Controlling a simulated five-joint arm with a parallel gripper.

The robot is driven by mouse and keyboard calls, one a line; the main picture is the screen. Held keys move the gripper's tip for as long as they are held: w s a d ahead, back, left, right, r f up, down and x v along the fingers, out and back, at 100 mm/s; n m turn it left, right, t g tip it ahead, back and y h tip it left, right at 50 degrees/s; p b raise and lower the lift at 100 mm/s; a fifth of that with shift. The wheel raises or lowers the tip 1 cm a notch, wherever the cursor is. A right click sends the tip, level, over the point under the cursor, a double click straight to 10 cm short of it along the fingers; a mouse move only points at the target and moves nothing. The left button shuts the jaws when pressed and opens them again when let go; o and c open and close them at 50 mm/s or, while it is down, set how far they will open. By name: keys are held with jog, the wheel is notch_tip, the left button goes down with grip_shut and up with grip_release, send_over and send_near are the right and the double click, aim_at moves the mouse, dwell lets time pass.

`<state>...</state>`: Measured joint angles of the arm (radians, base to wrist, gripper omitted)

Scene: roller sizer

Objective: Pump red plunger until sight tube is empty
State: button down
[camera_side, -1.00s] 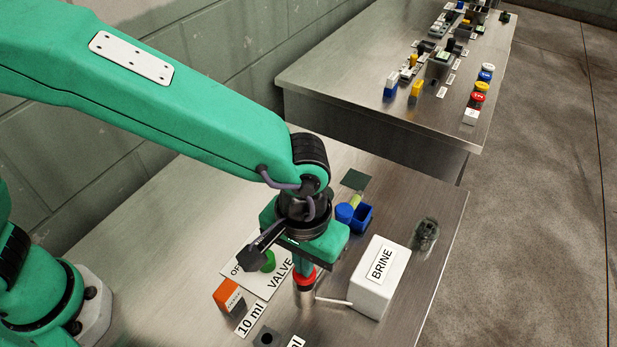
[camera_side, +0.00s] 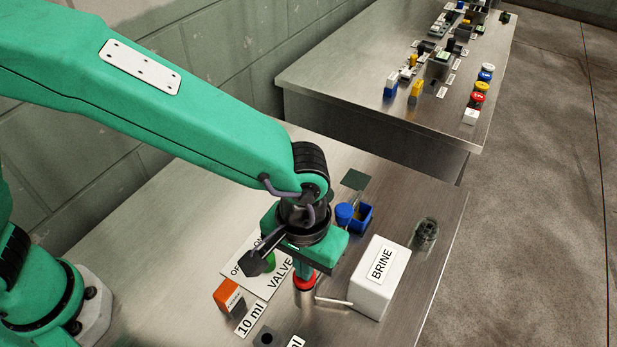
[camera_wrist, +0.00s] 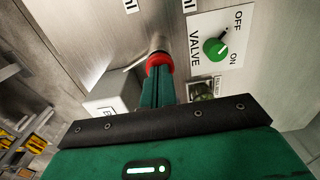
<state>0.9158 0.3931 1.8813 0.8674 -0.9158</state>
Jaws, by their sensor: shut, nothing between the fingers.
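The red plunger (camera_side: 304,284) sits on a short silver cylinder in the side view, left of the white BRINE box (camera_side: 381,277). It also shows in the wrist view (camera_wrist: 158,61). My gripper (camera_side: 304,272) is shut and empty, pointing straight down. Its fingertips (camera_wrist: 158,76) are at the top of the red plunger and appear to touch it. A small greenish, glassy fitting with a label (camera_wrist: 203,88) shows beside my fingers in the wrist view. I cannot tell whether it is the sight tube or what level it holds.
The VALVE plate with its green knob (camera_wrist: 215,48) lies beside the plunger. An orange block (camera_side: 229,295), a blue open cup (camera_side: 361,217) and a clear jar (camera_side: 426,233) stand nearby. A thin white pipe runs from cylinder to box. A second bench (camera_side: 330,75) is behind.

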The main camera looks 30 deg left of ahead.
jog(key=shift+r, duration=1.75)
notch_tip(320, 180, up, 5)
jog(key=shift+r, duration=0.1)
dwell(0.7)
dwell(0.7)
